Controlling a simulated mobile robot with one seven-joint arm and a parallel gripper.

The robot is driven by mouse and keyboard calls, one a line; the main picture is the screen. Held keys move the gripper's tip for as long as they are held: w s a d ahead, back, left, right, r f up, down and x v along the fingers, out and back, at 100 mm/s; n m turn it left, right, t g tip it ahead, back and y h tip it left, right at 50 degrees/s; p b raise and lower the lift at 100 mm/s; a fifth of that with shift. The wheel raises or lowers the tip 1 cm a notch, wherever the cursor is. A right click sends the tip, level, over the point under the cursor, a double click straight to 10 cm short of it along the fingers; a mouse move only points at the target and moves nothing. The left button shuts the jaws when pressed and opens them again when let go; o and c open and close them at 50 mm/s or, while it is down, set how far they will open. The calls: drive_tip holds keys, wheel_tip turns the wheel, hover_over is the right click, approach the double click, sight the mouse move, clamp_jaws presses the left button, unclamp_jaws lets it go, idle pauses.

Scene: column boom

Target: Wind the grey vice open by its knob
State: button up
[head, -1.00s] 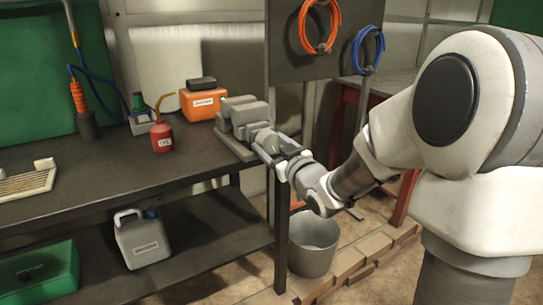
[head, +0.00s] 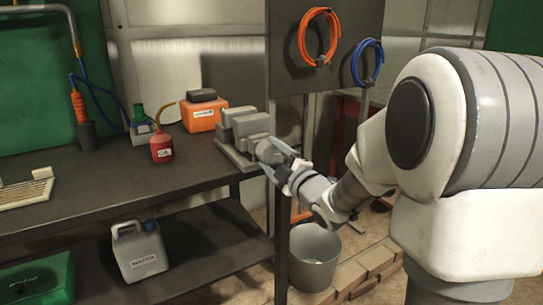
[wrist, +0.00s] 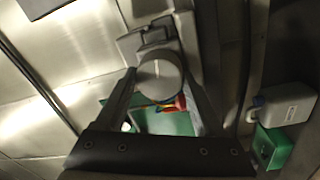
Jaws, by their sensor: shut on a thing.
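The grey vice (head: 243,130) stands at the right end of the dark workbench, its blocky jaws toward the back. Its round grey knob (head: 266,149) faces my arm at the bench's right edge. My gripper (head: 276,158) has one finger on each side of the knob and is shut on it. In the wrist view the knob (wrist: 160,77) sits between the two fingertips, with the vice body (wrist: 150,38) beyond it. The fingers hide part of the knob's sides, and I cannot make out how wide the vice's jaws stand apart.
An orange container (head: 204,113) and a red oil can (head: 161,145) stand left of the vice. A grey jug (head: 139,251) is on the lower shelf. A bucket (head: 314,259) stands on the floor below my forearm. Hoses hang on a panel behind.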

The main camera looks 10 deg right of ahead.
drive_tip(key=shift+n+y, duration=0.3)
drive_tip(key=shift+n, duration=2.2)
drive_tip(key=shift+d, duration=0.1)
drive_tip(key=o, duration=1.4)
drive_tip(key=shift+c, duration=0.2)
drive_tip(key=shift+s, duration=0.1)
